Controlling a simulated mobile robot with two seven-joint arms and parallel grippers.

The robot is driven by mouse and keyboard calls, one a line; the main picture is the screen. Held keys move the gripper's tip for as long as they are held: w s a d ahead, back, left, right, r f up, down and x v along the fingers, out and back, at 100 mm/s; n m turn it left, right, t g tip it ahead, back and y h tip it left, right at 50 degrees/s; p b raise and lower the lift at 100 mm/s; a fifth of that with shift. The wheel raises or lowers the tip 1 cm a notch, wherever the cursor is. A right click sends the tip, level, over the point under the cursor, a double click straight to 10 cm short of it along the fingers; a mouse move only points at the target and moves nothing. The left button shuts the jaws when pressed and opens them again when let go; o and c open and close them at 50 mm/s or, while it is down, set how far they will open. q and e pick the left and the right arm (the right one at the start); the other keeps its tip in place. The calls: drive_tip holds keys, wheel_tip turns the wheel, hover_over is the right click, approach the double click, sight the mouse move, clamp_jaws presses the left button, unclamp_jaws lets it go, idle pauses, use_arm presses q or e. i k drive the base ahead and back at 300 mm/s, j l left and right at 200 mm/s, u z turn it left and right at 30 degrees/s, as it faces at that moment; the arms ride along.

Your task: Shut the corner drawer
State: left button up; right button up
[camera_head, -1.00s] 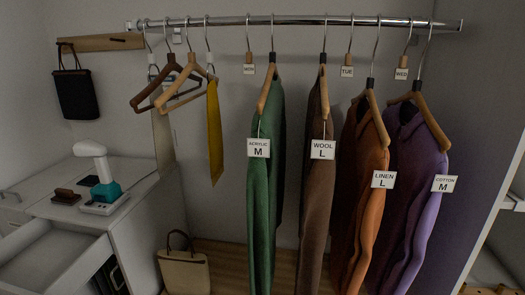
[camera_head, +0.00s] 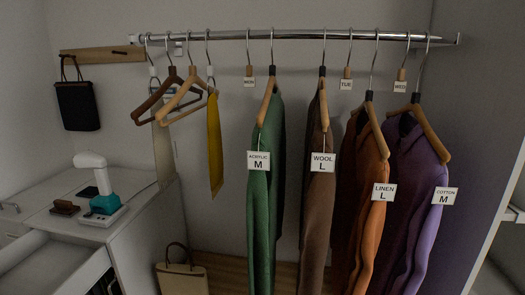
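The corner drawer (camera_head: 62,267) is a white open drawer at the lower left, pulled out from the white cabinet (camera_head: 148,222). Its inside looks empty where I can see it, and its near part is cut off by the bottom edge of the picture. Neither of my grippers is in the head view.
On the cabinet top stand a white and teal device (camera_head: 101,190) and a brown brush-like block (camera_head: 65,208). A beige bag (camera_head: 181,279) stands on the floor beside the cabinet. Garments, such as the green one (camera_head: 264,195), hang from a metal rail (camera_head: 300,35) across the middle and right.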

sight(39, 261)
drive_tip(key=u, duration=1.8)
